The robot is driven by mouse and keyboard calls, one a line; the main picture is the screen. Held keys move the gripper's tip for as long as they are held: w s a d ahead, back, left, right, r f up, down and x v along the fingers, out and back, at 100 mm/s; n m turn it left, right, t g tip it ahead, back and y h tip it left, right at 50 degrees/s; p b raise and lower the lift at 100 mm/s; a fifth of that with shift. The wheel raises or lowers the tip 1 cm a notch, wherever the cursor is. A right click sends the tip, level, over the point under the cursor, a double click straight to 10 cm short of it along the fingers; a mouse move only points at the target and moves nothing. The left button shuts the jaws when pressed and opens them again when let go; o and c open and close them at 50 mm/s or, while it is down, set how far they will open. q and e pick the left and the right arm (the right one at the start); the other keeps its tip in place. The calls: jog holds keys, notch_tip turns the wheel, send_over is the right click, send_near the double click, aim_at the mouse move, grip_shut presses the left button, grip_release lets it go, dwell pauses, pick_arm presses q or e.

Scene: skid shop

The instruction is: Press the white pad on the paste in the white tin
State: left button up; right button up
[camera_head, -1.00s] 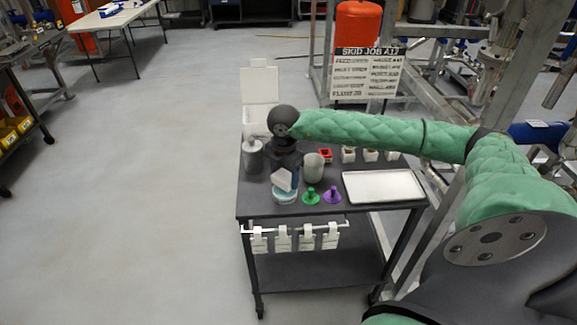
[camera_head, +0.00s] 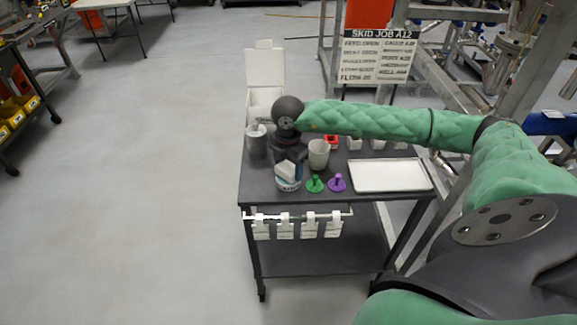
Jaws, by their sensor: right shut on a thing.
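My right gripper (camera_head: 288,162) points down over the left part of the dark cart top. It is shut on the white pad (camera_head: 286,172), which is tilted and sits at the mouth of the white tin (camera_head: 288,186). The pad seems to touch or dip into the tin, but I cannot tell whether it meets the paste. The paste is hidden behind the pad and the tin's rim. My left gripper is out of view.
A green stamp (camera_head: 314,184) and a purple stamp (camera_head: 337,183) stand just right of the tin. A grey cup (camera_head: 318,155) and a lidded canister (camera_head: 256,141) stand behind. A white tray (camera_head: 391,175) lies at right. White tags (camera_head: 285,227) hang from the front rail.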

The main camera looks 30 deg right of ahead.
aim_at(288, 167)
jog(key=shift+f+b, duration=0.4)
jog(key=shift+f, duration=0.05)
dwell(0.8)
jog(key=shift+f+b, duration=0.1)
jog(key=shift+b, duration=0.25)
dwell(1.7)
jog(key=shift+r+p, duration=1.15)
jog(key=shift+r, duration=2.45)
